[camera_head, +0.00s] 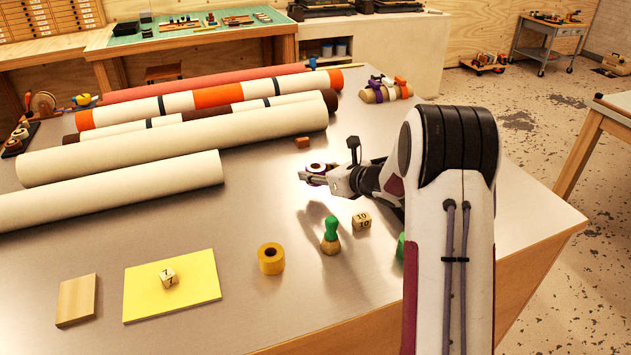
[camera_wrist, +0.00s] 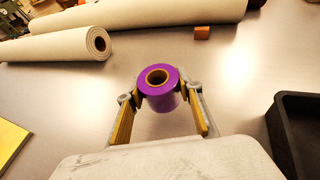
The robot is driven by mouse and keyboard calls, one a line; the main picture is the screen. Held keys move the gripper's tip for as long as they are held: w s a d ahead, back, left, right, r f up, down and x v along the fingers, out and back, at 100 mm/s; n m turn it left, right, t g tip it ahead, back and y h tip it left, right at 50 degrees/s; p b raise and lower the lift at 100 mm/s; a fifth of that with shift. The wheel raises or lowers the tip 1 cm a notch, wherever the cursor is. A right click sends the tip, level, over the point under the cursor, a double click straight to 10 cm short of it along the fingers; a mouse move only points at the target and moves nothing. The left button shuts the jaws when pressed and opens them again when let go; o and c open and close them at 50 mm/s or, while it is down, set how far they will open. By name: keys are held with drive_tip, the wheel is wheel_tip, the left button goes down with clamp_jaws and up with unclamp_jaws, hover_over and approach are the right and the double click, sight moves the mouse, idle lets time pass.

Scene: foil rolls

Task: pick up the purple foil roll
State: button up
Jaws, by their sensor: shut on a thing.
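The purple foil roll (camera_wrist: 161,98) stands between the two fingers of my gripper (camera_wrist: 162,99) in the wrist view, its round hole facing up. The fingers touch it on both sides and are shut on it. In the head view, the purple foil roll (camera_head: 317,169) shows as a small ring with a purple side, partly hidden by my gripper (camera_head: 318,178). I cannot tell whether the roll is clear of the table.
Long cream rolls (camera_head: 180,144) lie left of my gripper. A gold foil roll (camera_head: 270,259), a green-handled stamp (camera_head: 331,236) and a wooden cube (camera_head: 361,220) stand nearer the camera. A dark tray (camera_wrist: 296,122) is at right in the wrist view.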

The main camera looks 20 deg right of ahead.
sight(315, 166)
drive_tip(key=shift+r, duration=2.85)
